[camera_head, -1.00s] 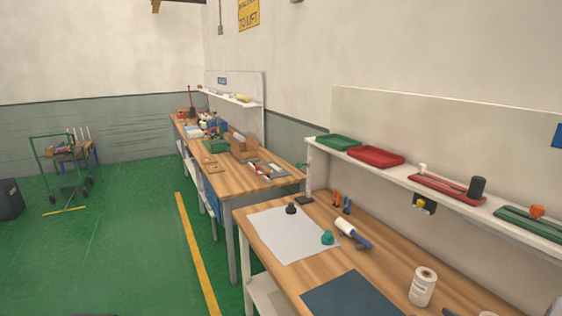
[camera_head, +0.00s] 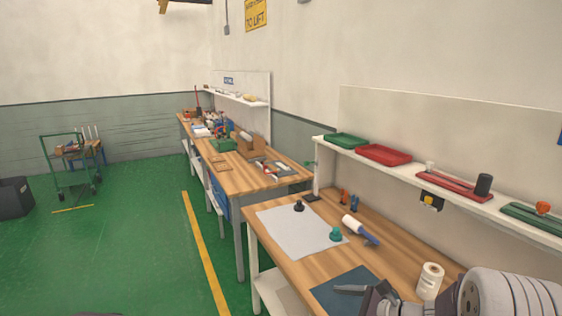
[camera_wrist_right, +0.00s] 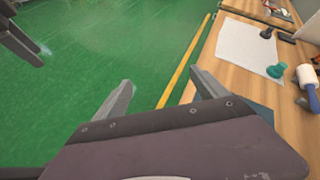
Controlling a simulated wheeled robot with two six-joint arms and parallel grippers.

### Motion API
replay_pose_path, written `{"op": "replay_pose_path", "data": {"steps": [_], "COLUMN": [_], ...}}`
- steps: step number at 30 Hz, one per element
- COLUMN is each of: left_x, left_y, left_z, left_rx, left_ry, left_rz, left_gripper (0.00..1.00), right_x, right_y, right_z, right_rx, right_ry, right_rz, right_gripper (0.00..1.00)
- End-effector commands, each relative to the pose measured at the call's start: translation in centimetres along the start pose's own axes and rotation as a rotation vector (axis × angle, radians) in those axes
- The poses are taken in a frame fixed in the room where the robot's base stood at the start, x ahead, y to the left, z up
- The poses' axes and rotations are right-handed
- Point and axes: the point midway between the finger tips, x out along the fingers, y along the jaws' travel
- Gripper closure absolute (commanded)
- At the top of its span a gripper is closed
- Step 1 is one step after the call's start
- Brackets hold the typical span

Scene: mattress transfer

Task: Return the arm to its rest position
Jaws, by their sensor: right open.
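My right arm comes in at the lower right of the head view. Its gripper (camera_head: 362,296) is over the near bench, in front of the dark blue mat (camera_head: 335,285). In the right wrist view the right gripper (camera_wrist_right: 160,84) has its two fingers spread apart with nothing between them. Green floor shows beyond them, with the bench edge to the right. A dark finger-like part (camera_wrist_right: 20,42) at the upper left of the wrist view looks like part of my left gripper, but its jaws cannot be made out.
The near bench (camera_head: 400,243) holds a white sheet (camera_head: 290,236), black knob (camera_head: 298,205), teal knob (camera_head: 336,234), blue-handled roller (camera_head: 359,229) and white roll (camera_head: 430,281). A shelf (camera_head: 410,182) with trays runs above it. Green floor (camera_head: 120,240) is open on the left.

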Motion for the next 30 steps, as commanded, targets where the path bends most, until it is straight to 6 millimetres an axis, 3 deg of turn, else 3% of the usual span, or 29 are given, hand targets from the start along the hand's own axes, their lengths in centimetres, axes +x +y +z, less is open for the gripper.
{"op": "replay_pose_path", "data": {"steps": [1,2,4,6,7,9,12,16,19,30], "left_x": [0.0,0.0,0.0,0.0,0.0,0.0,0.0,0.0,0.0,0.0], "left_y": [0.0,0.0,0.0,0.0,0.0,0.0,0.0,0.0,0.0,0.0], "left_z": [0.0,0.0,0.0,0.0,0.0,0.0,0.0,0.0,0.0,0.0], "left_rx": [0.000,0.000,0.000,0.000,0.000,0.000,0.000,0.000,0.000,0.000], "left_ry": [0.000,0.000,0.000,0.000,0.000,0.000,0.000,0.000,0.000,0.000], "left_rz": [0.000,0.000,0.000,0.000,0.000,0.000,0.000,0.000,0.000,0.000], "left_gripper": [0.48,0.48,0.48,0.48,0.48,0.48,0.48,0.48,0.48,0.48], "right_x": [0.9,1.1,0.1,-2.2,-3.2,-5.5,-7.9,-8.8,-8.6,-8.6], "right_y": [4.4,7.2,13.6,17.6,18.4,18.8,17.7,16.0,15.2,15.2], "right_z": [1.7,2.1,1.6,-0.7,-1.9,-4.5,-7.7,-9.4,-9.5,-9.5], "right_rx": [-0.147,-0.250,-0.546,-0.864,-0.992,-1.256,-1.514,-1.718,-1.780,-1.779], "right_ry": [0.030,0.058,0.136,0.217,0.249,0.312,0.377,0.404,0.411,0.408], "right_rz": [0.139,0.230,0.457,0.655,0.724,0.856,0.985,1.071,1.070,1.071], "right_gripper": [0.17,0.17,0.17,0.17,0.17,0.17,0.17,0.17,0.17,0.17]}}
